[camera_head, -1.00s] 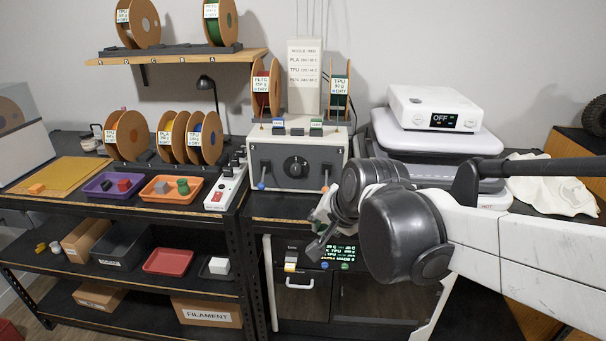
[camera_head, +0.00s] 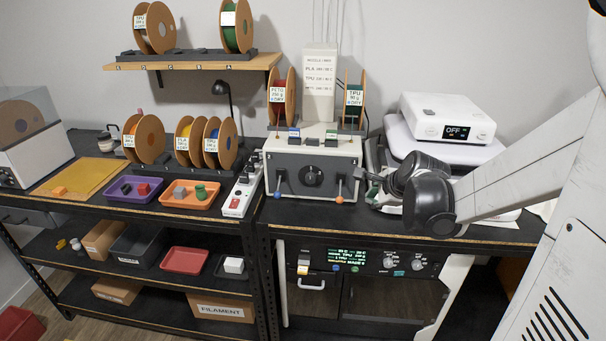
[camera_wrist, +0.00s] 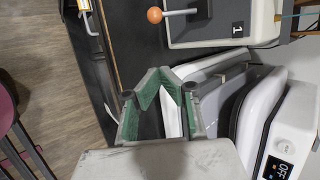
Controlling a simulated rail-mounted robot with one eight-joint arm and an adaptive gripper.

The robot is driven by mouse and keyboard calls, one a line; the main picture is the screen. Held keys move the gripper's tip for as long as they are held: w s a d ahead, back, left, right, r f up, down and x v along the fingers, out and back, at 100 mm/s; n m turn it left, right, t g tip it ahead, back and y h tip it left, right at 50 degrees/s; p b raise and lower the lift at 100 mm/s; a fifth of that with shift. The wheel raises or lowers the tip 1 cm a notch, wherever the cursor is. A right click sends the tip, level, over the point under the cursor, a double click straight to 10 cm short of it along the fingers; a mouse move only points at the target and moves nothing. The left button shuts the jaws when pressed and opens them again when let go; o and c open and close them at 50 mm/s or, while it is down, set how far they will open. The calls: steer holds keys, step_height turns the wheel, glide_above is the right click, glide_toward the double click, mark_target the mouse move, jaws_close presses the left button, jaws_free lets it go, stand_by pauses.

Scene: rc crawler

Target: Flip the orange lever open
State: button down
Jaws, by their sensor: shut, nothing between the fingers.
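The orange lever (camera_head: 339,199) is on the right part of the grey box's (camera_head: 312,158) front, its orange ball at the lower end of a dark stem. In the wrist view the orange ball (camera_wrist: 154,15) shows at the top, with its stem running right to the box. My gripper (camera_head: 368,192) is just right of the box in the head view, apart from the lever. In the wrist view my gripper (camera_wrist: 160,92) has green-padded fingers, shut and empty, below the lever in the picture. A blue-tipped lever (camera_head: 278,195) is on the box's left side.
A dark round knob (camera_head: 311,175) sits between the levers. A power strip (camera_head: 240,194) lies left of the box. A white device reading OFF (camera_head: 447,120) stands on a pale case at right. The black bench top in front of the box is clear.

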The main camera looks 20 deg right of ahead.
mark_target(340, 191)
steer(key=shift+d, duration=0.15)
steer(key=shift+w+f, duration=0.1)
steer(key=x, duration=1)
steer(key=a, duration=0.1)
steer(key=a+r, duration=0.1)
steer(key=shift+a+r+p, duration=0.25)
steer(key=shift+a+p, duration=0.05)
steer(key=shift+p, duration=0.05)
steer(key=shift+a+r, duration=0.25)
steer(key=shift+a, duration=0.3)
steer(key=shift+a, duration=0.1)
